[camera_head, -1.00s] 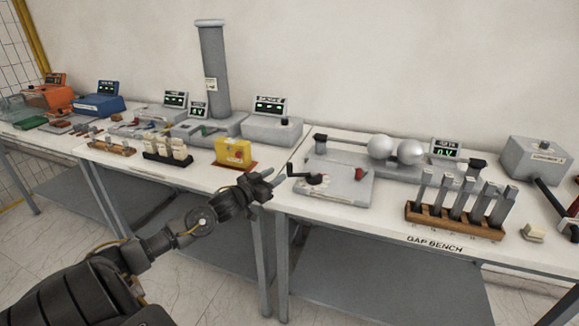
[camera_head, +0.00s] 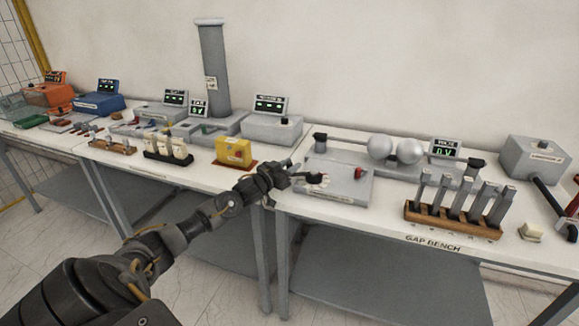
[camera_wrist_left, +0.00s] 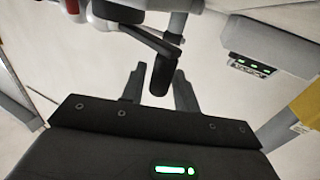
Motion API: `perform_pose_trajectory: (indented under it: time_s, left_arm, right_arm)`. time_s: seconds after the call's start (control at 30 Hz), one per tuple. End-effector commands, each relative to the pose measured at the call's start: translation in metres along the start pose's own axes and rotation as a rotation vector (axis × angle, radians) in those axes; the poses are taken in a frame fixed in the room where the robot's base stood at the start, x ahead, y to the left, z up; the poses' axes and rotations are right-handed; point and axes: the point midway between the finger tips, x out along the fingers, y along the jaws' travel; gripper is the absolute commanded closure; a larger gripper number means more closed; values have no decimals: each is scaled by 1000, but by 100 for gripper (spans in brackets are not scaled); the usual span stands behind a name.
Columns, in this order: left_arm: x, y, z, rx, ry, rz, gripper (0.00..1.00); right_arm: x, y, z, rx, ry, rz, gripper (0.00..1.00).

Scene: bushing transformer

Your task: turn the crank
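The crank (camera_head: 316,179) is a dark arm on a pale dial, on the left of a light grey box (camera_head: 345,190) on the gap bench. My left gripper (camera_head: 284,172) is at the box's left edge, over the handle end. In the left wrist view the left gripper (camera_wrist_left: 160,92) is open, with its fingers apart on either side of the handle and a gap visible. In the head view the gripper hides the handle. My right gripper is not in view.
A red knob (camera_head: 360,174) sits on the same box. Two metal spheres (camera_head: 395,150) and a small display (camera_head: 446,149) stand behind. A wooden rack of grey bars (camera_head: 455,219) stands to the right, a yellow block (camera_head: 233,152) to the left. The benches are separated by a narrow gap.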

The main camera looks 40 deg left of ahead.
Motion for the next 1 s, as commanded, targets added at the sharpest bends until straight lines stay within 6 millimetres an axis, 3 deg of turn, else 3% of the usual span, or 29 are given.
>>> perform_pose_trajectory:
  time_s: [0.03, 0.23, 0.47, 0.67, 0.93, 0.97, 1.0]
  left_arm:
    - [0, 0, 0, 0, 0, 0, 76]
    - [0, 0, 0, 0, 0, 0, 100]
    - [0, 1, -1, -1, 0, -4, 100]
    - [-5, 7, -3, -5, 1, -79, 100]
    - [-6, 6, 0, 0, 0, -94, 100]
    - [-6, 6, 0, 0, 1, -94, 78]
    - [-6, 6, 0, 0, 1, -94, 73]
  right_arm:
    - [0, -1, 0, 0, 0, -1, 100]
    - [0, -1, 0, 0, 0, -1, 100]
    - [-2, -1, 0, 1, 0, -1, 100]
    - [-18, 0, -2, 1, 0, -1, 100]
    - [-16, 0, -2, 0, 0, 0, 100]
    - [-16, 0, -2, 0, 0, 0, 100]
    - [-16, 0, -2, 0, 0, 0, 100]
